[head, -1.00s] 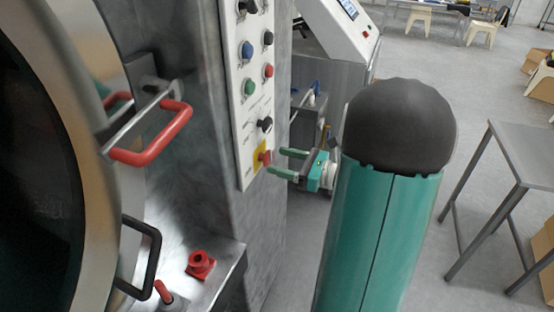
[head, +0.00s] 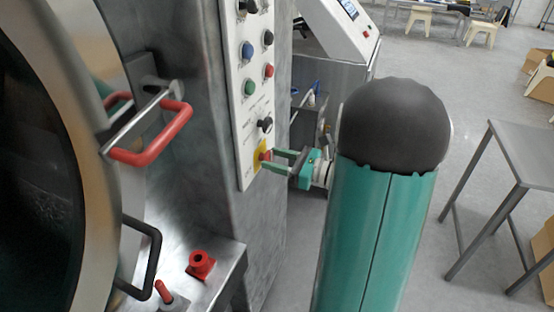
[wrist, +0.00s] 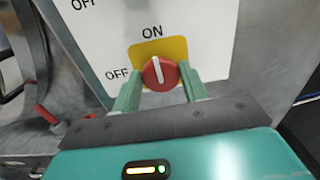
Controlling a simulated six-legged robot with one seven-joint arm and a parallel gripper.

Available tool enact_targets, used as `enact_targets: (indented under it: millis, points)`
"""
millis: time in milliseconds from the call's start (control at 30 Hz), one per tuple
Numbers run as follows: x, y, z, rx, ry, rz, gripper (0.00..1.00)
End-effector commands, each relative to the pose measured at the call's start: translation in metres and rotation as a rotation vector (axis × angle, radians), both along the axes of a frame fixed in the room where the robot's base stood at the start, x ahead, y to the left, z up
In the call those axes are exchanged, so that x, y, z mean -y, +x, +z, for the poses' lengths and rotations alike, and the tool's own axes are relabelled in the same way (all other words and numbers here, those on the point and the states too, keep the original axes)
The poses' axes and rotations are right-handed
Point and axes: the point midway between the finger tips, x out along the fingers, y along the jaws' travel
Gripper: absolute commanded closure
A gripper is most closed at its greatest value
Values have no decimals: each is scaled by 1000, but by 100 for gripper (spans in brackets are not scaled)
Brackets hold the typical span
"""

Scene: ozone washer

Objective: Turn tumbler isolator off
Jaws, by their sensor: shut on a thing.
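The tumbler isolator is a red round knob (wrist: 161,73) on a yellow plate (wrist: 146,50) at the bottom of the white control panel. Its white mark points up, towards the ON label, tilted slightly left; the OFF label is to its left. In the head view the yellow plate (head: 259,152) shows at the panel's lower end, with the knob partly hidden by the fingers. My gripper (head: 270,161) reaches in from the right and is shut on the knob. In the wrist view its green fingers (wrist: 161,88) stand on either side of the knob.
The white panel (head: 247,85) carries several other knobs and buttons above the isolator. A red door handle (head: 160,145) and a black handle (head: 150,260) stick out at the left. A red fitting (head: 200,264) sits on a ledge below. A metal table (head: 520,150) stands at the right.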

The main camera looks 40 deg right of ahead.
Motion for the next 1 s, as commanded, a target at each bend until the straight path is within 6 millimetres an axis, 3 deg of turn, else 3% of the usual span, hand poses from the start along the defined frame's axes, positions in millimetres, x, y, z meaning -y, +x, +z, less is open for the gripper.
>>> enact_targets:
  millis: [367, 1000]
  points:
    - [0, -1, -1, 100, -172, -2, 79]
    - [-3, -3, -2, 405, -689, -1, 79]
